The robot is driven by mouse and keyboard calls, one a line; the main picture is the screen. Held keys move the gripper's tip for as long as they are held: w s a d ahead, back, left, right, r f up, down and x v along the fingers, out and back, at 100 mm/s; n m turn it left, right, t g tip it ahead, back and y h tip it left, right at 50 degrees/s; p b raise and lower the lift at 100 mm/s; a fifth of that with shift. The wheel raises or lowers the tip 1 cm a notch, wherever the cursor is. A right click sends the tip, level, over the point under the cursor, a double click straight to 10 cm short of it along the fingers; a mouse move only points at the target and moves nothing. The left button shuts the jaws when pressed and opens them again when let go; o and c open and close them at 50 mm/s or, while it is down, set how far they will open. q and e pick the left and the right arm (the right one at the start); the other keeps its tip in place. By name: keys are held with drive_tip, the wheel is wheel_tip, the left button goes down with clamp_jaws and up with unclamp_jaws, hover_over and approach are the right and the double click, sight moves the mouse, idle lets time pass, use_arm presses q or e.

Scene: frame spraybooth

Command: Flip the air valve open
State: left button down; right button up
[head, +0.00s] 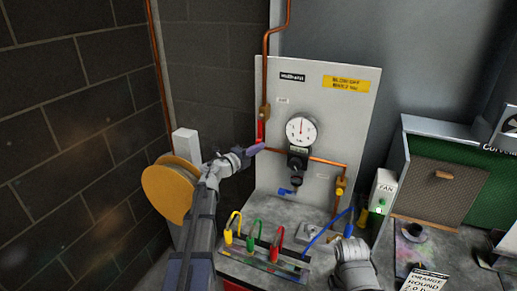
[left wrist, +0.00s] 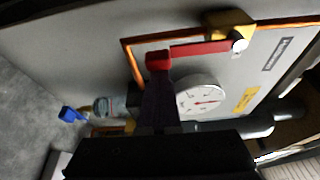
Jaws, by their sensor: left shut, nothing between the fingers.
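The air valve (head: 264,111) is a brass body on the copper pipe, on the grey panel. Its red lever (head: 260,130) points down, in line with the pipe. The left wrist view shows the brass body (left wrist: 230,22), the red lever (left wrist: 200,48) and its thicker red end. My left gripper (head: 256,149) is shut and empty, its purplish fingertips at the lever's lower end. In the left wrist view the dark fingers (left wrist: 160,88) reach up to that red end; touching or just short, I cannot tell. My right gripper (head: 351,252) is low at right, its fingers unclear.
Right of the valve are a round gauge (head: 301,130) and a blue-handled fitting (head: 286,191). Yellow, green and red hooked tools (head: 254,236) stand in a rack below. A blue hose (head: 325,231) runs near my right gripper. A fan switch box (head: 383,191) is further right.

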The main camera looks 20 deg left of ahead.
use_arm(q)
drive_tip(key=s, duration=0.9)
drive_tip(key=shift+s+d, duration=0.15)
drive_tip(key=shift+s, duration=0.1)
idle(0.4)
